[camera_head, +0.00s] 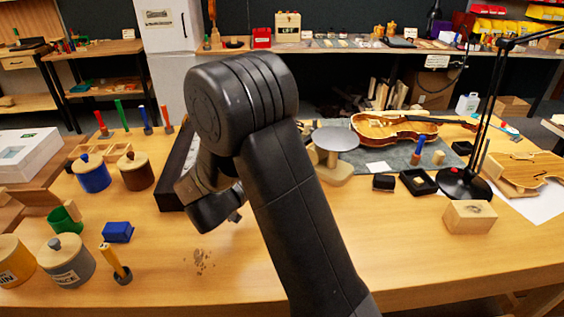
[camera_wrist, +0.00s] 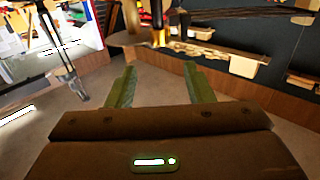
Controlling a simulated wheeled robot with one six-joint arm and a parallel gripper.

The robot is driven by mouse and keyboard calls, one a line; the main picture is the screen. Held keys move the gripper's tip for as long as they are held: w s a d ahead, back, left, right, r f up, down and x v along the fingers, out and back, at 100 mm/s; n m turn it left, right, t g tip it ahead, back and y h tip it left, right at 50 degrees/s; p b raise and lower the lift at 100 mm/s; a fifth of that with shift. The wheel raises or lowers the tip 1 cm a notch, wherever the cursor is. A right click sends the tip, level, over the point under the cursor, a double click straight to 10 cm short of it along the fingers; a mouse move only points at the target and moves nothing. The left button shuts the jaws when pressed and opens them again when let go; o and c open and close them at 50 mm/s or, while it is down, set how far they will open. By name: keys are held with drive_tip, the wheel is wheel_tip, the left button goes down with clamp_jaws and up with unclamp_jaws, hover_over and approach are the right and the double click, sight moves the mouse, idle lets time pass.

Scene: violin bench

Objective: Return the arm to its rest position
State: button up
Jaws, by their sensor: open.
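My black arm (camera_head: 300,215) rises from the bottom of the head view and bends over at a high elbow (camera_head: 235,95). Its wrist end (camera_head: 212,208) hangs above the bench, left of the upper link; the jaws are mostly hidden there. In the wrist view my gripper (camera_wrist: 160,75) shows two green fingers standing well apart. Nothing is between them. Beyond the fingertips are floor and wooden furniture, some way off.
The workbench (camera_head: 430,265) carries a blue-bodied pot (camera_head: 93,178), a brown pot (camera_head: 138,175), a grey pot (camera_head: 66,263), and a blue block (camera_head: 117,232). A violin body (camera_head: 390,130), wooden block (camera_head: 470,217) and lamp (camera_head: 465,185) stand right. The front right is clear.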

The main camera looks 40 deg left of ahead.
drive_tip(key=shift+s, duration=0.85)
drive_tip(key=shift+w, duration=0.15)
drive_tip(key=w, duration=0.9)
drive_tip(key=w+d, duration=0.1)
drive_tip(key=w, duration=0.3)
drive_tip(key=shift+w+p, duration=0.3)
